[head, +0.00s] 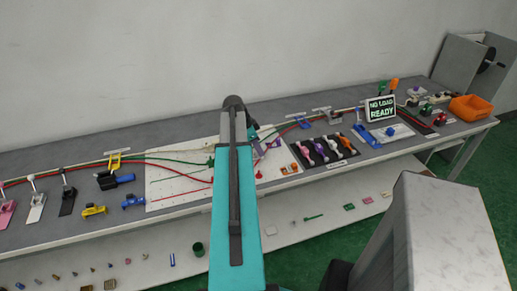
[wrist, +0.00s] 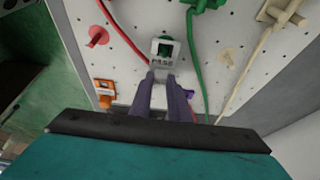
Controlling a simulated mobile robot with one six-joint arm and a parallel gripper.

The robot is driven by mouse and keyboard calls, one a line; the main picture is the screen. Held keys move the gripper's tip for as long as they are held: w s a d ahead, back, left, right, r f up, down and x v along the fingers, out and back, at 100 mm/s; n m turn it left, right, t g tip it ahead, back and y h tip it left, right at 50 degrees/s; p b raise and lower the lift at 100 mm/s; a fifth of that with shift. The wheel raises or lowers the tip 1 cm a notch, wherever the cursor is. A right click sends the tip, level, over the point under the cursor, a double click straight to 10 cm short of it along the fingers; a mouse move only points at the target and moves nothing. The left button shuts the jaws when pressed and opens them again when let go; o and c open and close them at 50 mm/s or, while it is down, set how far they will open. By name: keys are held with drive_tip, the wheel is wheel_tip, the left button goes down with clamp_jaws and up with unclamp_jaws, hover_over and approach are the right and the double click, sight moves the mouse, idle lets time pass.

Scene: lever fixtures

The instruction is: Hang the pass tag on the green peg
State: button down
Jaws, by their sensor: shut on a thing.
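The pass tag (wrist: 162,60) is a pale plate with a square opening at its top and the word PASS below it. It shows in the wrist view in front of the white perforated board. My gripper (wrist: 161,79) is shut on the tag's lower part with its purple fingers. The green peg (wrist: 166,49) shows inside the tag's opening. I cannot tell whether the peg passes through the opening or sits behind it. In the head view my arm hides the tag and most of the gripper.
A red peg (wrist: 97,36) is left of the tag and a beige peg (wrist: 226,58) right of it. A green plug (wrist: 201,5) and a beige plug (wrist: 286,12) trail cables close by on the right.

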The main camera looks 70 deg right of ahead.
drive_tip(key=shift+f, duration=0.4)
drive_tip(key=c, duration=1.1)
unclamp_jaws()
drive_tip(key=shift+r, duration=0.15)
drive_tip(key=shift+r+p, duration=1.4)
drive_tip(key=shift+r, duration=1.95)
